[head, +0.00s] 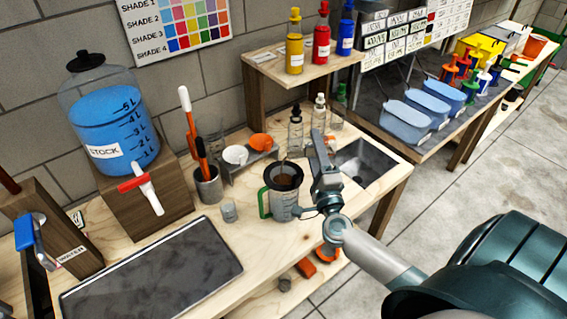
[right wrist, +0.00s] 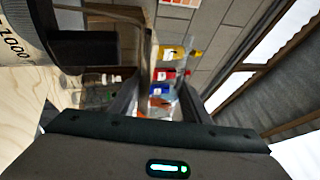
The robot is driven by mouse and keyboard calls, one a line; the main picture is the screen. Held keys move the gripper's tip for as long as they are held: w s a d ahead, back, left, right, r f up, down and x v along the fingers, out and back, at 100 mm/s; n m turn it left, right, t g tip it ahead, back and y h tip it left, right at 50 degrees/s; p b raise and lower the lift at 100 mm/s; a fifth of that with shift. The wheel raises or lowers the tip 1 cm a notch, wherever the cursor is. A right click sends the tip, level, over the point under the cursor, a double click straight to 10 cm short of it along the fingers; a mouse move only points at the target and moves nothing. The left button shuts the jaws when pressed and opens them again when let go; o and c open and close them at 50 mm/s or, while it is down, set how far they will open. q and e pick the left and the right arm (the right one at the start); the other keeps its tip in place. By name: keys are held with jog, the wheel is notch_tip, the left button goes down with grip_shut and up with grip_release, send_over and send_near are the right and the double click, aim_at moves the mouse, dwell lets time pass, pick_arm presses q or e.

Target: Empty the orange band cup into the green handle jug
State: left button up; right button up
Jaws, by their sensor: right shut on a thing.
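The jug (head: 284,206) with the green handle stands on the wooden bench. A dark-rimmed piece with brown contents (head: 286,177) sits in its mouth. My right gripper (head: 316,148) is just right of and above the jug's rim, shut on a mostly hidden thing. In the right wrist view, a clear shape with a little orange, seemingly the orange band cup (right wrist: 158,112), shows between the fingers. Its tilt and contents cannot be made out. The jug, marked 1000, fills the upper left of that view (right wrist: 22,42), close to the fingers. My left gripper is out of view.
A small clear cup (head: 229,211) stands left of the jug. A dark tray (head: 155,275) lies front left, below the blue stock tank (head: 112,118).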

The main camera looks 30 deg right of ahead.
aim_at(306, 140)
jog(key=shift+w+a+r+n+t+y+p, duration=0.15)
jog(key=shift+r+n+y+p, duration=0.25)
jog(key=shift+n+p, duration=0.65)
jog(key=shift+a+r+n+t+y+p, duration=0.1)
jog(key=shift+a+r+n+y+p, duration=0.3)
jog(key=shift+n+p, duration=0.65)
jog(key=shift+w+a+r+n+t+y+p, duration=0.15)
jog(key=shift+r+n+p, duration=0.4)
jog(key=shift+p, duration=0.95)
jog(key=shift+w+a+r+n+y, duration=0.15)
jog(key=shift+n+y, duration=0.1)
jog(key=shift+n, duration=0.3)
jog(key=shift+a+r+n+y, duration=0.15)
jog(key=shift+a+n+y, duration=0.1)
jog(key=shift+n, duration=0.3)
jog(key=shift+w+a+r+n+y, duration=0.15)
jog(key=shift+n+y, duration=0.1)
jog(key=shift+n, duration=0.3)
dwell(0.6)
jog(key=shift+w+a+r+n+y, duration=0.1)
jog(key=shift+a+r+n+y, duration=0.2)
jog(key=shift+n, duration=0.55)
jog(key=shift+w+a+r+n+y, duration=0.1)
jog(key=shift+a+r+n+y, duration=0.2)
jog(key=shift+n, duration=0.55)
dwell(0.5)
